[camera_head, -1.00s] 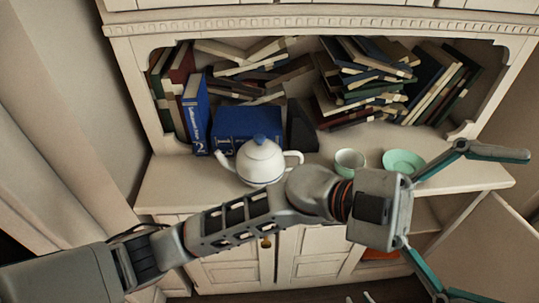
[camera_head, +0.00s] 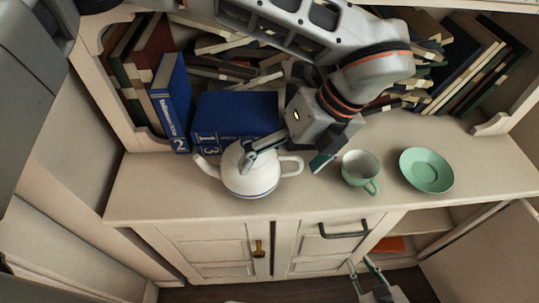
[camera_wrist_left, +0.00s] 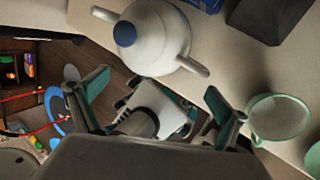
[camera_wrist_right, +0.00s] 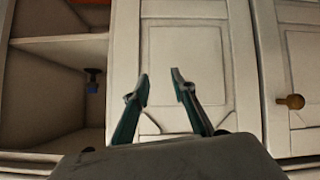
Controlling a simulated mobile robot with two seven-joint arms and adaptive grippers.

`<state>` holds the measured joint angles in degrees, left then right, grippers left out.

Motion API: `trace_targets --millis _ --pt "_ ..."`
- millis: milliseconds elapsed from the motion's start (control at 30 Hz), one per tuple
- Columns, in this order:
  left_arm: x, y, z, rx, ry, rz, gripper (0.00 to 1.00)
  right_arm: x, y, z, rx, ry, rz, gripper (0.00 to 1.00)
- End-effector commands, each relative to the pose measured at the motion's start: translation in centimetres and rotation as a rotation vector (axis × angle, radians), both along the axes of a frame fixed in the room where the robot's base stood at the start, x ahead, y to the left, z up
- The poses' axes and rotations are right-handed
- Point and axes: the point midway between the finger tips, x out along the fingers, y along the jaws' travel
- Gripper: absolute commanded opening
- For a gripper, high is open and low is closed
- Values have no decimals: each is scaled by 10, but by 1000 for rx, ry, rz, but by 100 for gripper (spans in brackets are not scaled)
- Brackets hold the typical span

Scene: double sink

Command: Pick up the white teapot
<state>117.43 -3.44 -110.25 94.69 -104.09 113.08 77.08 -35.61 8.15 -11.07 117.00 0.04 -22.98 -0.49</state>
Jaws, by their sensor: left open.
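The white teapot (camera_head: 252,178) stands upright on the cabinet counter, spout to the left and loop handle to the right. In the left wrist view the teapot (camera_wrist_left: 162,38) shows its blue lid knob, and its handle points toward the space between the fingers. My left gripper (camera_head: 284,164) is open above the handle side. One finger crosses in front of the lid and the other is right of the handle. I cannot tell whether either touches. My right gripper (camera_head: 362,268) is open and empty, low in front of the cabinet doors; it also shows in the right wrist view (camera_wrist_right: 159,82).
A green cup (camera_head: 360,170) stands close to the right of my left gripper, with a green saucer (camera_head: 427,170) further right. Blue books (camera_head: 235,117) stand close behind the teapot. An open cabinet door (camera_head: 490,255) is at right. The counter front is clear.

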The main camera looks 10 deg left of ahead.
Motion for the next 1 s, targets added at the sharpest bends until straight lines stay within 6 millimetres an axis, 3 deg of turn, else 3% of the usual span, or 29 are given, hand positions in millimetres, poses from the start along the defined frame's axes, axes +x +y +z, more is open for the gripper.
trace_targets --millis 133,333,1000 --pt "25 22 20 84 -119 73 100 -1 -1 -2 -3 3 1 25" --pt "27 29 1 91 -112 80 100 -6 -1 -13 -7 17 1 25" --pt "28 64 -57 86 -110 76 100 -3 -2 -14 -11 11 2 25"
